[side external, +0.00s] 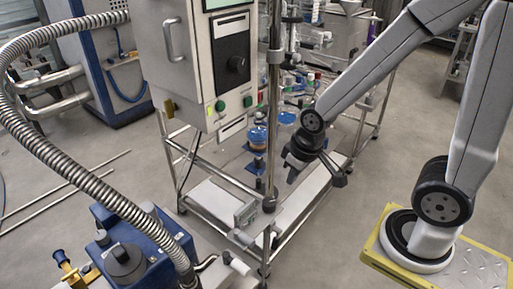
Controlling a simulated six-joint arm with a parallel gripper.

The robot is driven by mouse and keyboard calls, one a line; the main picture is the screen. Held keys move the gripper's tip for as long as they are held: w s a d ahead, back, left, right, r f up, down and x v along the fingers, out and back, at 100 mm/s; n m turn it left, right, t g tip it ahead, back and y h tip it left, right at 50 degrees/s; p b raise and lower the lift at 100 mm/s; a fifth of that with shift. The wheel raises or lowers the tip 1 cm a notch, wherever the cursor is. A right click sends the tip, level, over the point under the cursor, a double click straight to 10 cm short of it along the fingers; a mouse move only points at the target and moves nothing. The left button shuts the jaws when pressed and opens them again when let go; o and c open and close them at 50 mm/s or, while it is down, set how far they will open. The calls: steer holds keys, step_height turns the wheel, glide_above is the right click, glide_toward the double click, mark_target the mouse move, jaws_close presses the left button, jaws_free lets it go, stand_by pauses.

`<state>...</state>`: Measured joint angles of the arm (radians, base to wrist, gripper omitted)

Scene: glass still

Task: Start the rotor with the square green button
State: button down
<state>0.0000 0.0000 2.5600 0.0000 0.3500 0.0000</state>
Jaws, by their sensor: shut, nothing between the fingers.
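A grey control box (183,57) hangs on the frame at the upper middle of the side view. Below the knob are a small green button (220,106) and a second small button (247,101) that also looks green. They are too small for me to tell which is square. My gripper (291,179) is shut and empty, pointing down. In the picture it is to the right of and below the box, apart from the buttons. The rotor is not clearly seen.
A steel rail frame (222,172) with glassware and a blue-topped vessel (257,137) stands behind my gripper. A ribbed metal hose (60,148) arches on the left to a blue pump unit (125,252). A vertical post (273,110) stands between the box and my gripper.

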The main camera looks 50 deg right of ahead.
mark_target(251, 104)
steer(key=shift+w, duration=0.1)
steer(key=w+d+r+m+t+h, duration=0.1)
steer(key=w+d+m+t+h, duration=0.2)
steer(key=w+d+m, duration=0.4)
steer(key=w+d+r+m+t+h, duration=0.2)
steer(key=w+d+m, duration=0.5)
steer(key=m, duration=0.9)
steer(key=shift+w+d+m+t+h, duration=0.3)
steer(key=shift+d+t+h, duration=0.5)
steer(key=shift+d+t, duration=0.3)
steer(key=shift+w+r, duration=0.1)
steer(key=shift+w, duration=0.05)
steer(key=w, duration=0.8)
steer(key=shift+w, duration=0.25)
steer(key=shift+w, duration=0.95)
stand_by(2.4)
